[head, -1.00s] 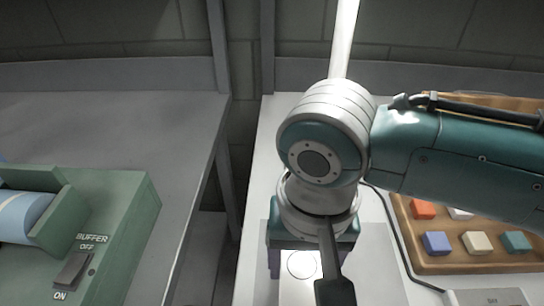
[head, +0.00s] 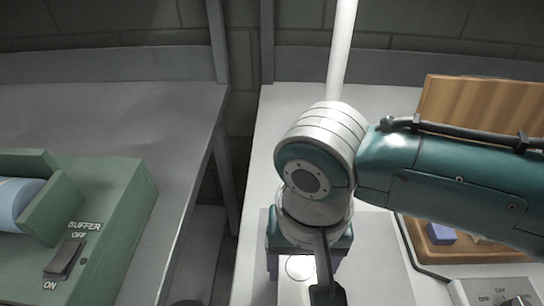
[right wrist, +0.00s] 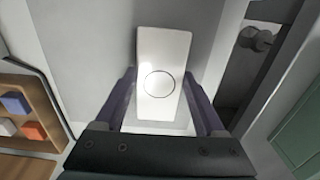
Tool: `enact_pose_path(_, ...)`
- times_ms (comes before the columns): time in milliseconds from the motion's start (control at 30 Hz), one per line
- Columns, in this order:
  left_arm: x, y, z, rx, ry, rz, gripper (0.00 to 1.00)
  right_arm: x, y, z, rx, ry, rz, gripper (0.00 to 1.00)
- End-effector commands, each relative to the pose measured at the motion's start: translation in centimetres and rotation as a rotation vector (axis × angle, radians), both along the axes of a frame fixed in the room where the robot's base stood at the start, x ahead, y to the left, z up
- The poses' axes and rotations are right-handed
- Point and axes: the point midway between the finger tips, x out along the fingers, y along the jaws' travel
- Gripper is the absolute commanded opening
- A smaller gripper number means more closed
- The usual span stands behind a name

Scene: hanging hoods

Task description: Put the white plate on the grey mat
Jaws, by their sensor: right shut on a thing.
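The white plate (head: 292,290), a flat rectangular piece with a thin circle on it, is between the fingers of my right gripper (head: 303,264). In the right wrist view the plate (right wrist: 162,50) lies between the two purple fingers of the gripper (right wrist: 160,78), which is shut on it. A flat grey area that looks like the grey mat (head: 385,262) shows beside and behind the gripper in the head view. My arm hides part of it. I cannot tell whether the plate touches the surface below. My left gripper is out of view.
A wooden tray with coloured blocks (head: 440,234) stands at the right, partly behind my arm. A control box with a knob (head: 490,292) is at the lower right. A green buffer machine (head: 110,215) stands on the left bench, across a gap.

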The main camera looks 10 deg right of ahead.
Motion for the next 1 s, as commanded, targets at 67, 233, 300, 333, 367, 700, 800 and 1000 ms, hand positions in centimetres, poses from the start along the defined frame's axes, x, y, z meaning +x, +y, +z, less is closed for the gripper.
enact_pose_path(67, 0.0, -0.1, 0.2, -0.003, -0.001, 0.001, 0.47, 0.0, 0.0, 0.1, 0.001, 0.000, 0.001, 0.06)
enact_pose_path(233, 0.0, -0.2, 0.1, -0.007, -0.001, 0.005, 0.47, 0.0, 0.0, 0.0, 0.001, -0.001, 0.001, 0.06)
enact_pose_path(300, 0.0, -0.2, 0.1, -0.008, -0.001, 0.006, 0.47, 0.0, 0.0, 0.0, 0.001, -0.001, 0.000, 0.06)
enact_pose_path(333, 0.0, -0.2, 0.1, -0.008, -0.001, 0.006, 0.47, 0.0, 0.0, 0.0, 0.001, -0.001, 0.000, 0.06)
enact_pose_path(367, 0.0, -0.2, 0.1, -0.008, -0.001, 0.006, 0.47, 0.0, 0.0, 0.0, 0.001, -0.001, 0.000, 0.06)
enact_pose_path(700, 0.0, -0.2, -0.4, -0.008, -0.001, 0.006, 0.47, 0.0, 0.0, -0.7, 0.001, -0.001, 0.000, 0.06)
enact_pose_path(800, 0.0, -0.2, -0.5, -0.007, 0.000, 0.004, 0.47, 0.0, 0.0, -0.9, 0.001, -0.001, 0.000, 0.06)
enact_pose_path(1000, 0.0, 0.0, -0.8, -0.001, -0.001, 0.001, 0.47, 0.0, 0.0, -1.3, 0.001, -0.001, -0.001, 0.06)
